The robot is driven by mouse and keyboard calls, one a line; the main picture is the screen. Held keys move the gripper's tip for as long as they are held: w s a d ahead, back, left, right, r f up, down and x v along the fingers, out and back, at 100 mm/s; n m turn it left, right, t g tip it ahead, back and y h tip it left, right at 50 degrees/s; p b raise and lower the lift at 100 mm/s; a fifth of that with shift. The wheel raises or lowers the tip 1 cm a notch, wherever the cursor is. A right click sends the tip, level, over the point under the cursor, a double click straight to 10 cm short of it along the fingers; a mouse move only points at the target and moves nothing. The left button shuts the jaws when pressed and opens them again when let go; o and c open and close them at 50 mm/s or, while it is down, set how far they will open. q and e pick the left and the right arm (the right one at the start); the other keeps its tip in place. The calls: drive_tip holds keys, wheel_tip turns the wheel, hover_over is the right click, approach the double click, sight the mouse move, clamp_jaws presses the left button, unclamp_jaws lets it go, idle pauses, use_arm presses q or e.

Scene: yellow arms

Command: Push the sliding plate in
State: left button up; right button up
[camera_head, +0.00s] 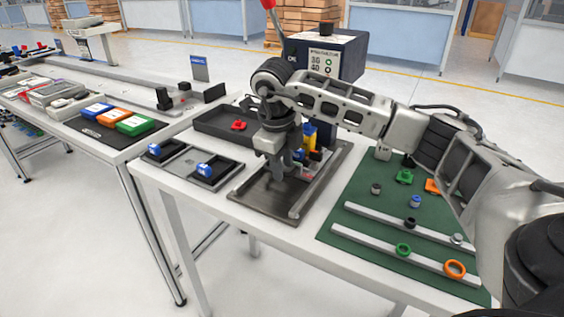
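The sliding plate (262,197) appears to be the flat dark metal plate inside a raised frame near the table's front edge. My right gripper (289,167) points down over the plate's far part and hides some of it. Its fingers are small and overlap a blue and yellow part (310,135) behind them, so I cannot tell whether they are open or touching anything. A dark press-like box (325,52) with a printed front and a red-knobbed lever (270,6) stands behind my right arm. My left gripper is not in view.
A black tray (214,127) with a red part sits left of the gripper. A grey fixture (187,160) with blue parts lies at the front left. A green mat (345,212) with rails, rings and small parts is on the right. Another table (150,133) stands left.

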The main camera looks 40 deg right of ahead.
use_arm(q)
drive_tip(key=p, duration=0.2)
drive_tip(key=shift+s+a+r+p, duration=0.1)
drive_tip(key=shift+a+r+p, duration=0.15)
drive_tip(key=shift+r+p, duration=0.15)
use_arm(e)
wheel_tip(320, 180, up, 16)
drive_tip(key=s+a, duration=0.1)
drive_tip(key=a, duration=0.1)
drive_tip(key=shift+a+f, duration=0.15)
drive_tip(key=shift+a, duration=0.1)
drive_tip(key=shift+s, duration=0.1)
